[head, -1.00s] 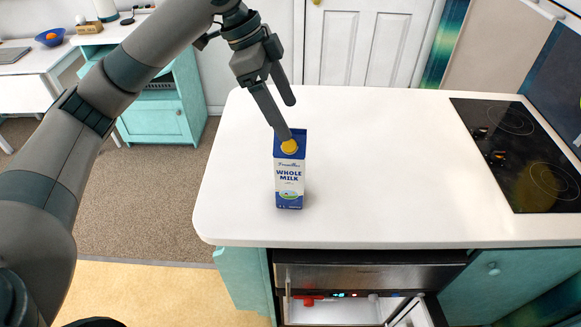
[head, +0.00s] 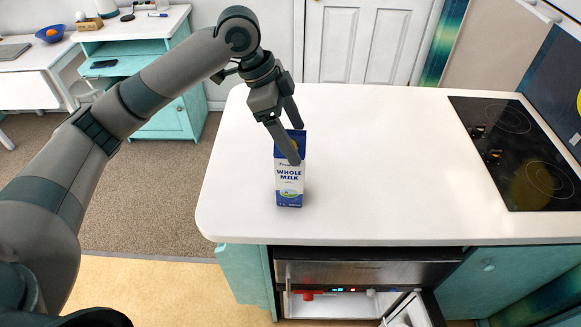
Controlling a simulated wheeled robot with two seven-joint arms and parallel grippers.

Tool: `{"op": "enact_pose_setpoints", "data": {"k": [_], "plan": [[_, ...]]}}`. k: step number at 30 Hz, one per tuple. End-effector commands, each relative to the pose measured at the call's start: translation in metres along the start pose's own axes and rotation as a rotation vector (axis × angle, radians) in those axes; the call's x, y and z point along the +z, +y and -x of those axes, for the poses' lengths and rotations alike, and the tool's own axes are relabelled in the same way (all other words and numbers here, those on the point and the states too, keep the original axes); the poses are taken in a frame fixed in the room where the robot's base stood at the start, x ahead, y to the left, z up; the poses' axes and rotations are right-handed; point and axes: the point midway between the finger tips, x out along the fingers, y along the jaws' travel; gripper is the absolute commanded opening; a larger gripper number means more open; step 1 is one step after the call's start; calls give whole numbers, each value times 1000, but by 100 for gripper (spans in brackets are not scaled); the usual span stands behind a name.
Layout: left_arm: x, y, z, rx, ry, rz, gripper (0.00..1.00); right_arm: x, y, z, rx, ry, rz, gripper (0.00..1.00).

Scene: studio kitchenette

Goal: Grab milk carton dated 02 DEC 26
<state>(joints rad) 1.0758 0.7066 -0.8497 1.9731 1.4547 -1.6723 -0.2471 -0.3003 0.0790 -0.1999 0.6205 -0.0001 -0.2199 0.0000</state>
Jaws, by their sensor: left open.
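A blue and white milk carton (head: 289,188) labelled "Whole Milk" stands upright on the white counter (head: 380,165), towards its left part. No date can be read on the side facing me. My left gripper (head: 296,144) points down at the carton's top. Its fingers are apart; one finger overlaps the upper front of the carton and hides most of its yellow cap, the other is by the top's right edge. I cannot tell whether the fingers touch it. My right gripper is not in view.
A black cooktop (head: 517,155) is set in the counter's right side. Below the front edge, an open fridge compartment (head: 340,305) shows a red item inside. The counter around the carton is clear. A teal cabinet (head: 165,120) stands back left.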

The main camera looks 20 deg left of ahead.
Motion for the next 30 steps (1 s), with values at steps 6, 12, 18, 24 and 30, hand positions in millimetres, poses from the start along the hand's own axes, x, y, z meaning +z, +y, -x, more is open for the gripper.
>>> {"op": "enact_pose_setpoints", "data": {"k": [6,12,18,24,30], "plan": [[2,2,-23,2,-1,0,77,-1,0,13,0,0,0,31],[2,1,-29,-2,0,0,77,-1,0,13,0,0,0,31],[2,1,-29,-1,0,-1,77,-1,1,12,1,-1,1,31],[2,1,-29,-1,0,-1,67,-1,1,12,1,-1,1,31],[2,1,-29,-1,0,-1,19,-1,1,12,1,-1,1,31]]}}
